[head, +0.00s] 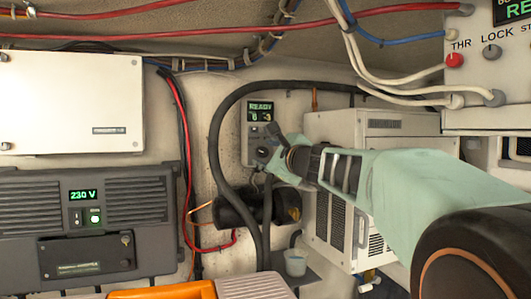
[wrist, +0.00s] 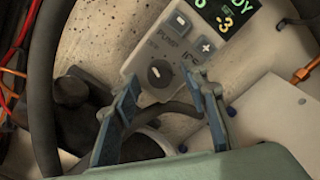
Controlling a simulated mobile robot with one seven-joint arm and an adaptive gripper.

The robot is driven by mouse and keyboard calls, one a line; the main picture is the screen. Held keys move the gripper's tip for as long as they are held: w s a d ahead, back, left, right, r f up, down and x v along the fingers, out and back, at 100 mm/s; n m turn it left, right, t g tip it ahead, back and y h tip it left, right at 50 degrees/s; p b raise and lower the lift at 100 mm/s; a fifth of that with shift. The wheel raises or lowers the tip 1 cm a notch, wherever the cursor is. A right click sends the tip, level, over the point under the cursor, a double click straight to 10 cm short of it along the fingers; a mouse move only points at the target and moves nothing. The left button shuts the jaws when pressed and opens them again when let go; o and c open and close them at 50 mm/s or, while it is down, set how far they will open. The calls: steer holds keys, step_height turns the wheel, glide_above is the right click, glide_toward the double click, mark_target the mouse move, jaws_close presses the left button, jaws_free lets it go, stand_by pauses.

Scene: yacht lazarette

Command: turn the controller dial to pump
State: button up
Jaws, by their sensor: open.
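The controller (head: 258,118) is a pale panel on the back wall with a lit green display reading "READY". In the wrist view the controller (wrist: 178,45) is tilted, with minus and plus buttons and the words PUMP, above the dial, and what looks like ICE, to its right. The round dark dial (wrist: 160,73) has a small pale mark, but I cannot tell which label it points to. My gripper (wrist: 164,85) is open, its blue-grey fingers either side of the dial; contact is unclear. In the head view my gripper (head: 276,146) partly hides the controller's lower part.
A thick black hose (head: 214,150) arches around the controller. A black cylinder (head: 262,206) sits below, with red and copper lines beside it. A white cabinet unit (head: 345,125) stands right of the controller. A grey 230 V unit (head: 80,225) is at left.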

steer(key=shift+w, duration=0.1)
jaws_close()
stand_by(0.4)
steer(key=shift+m, duration=0.3)
steer(key=m, duration=0.3)
steer(key=shift+m, duration=0.4)
steer(key=shift+m+p, duration=0.5)
steer(key=shift+m, duration=1.6)
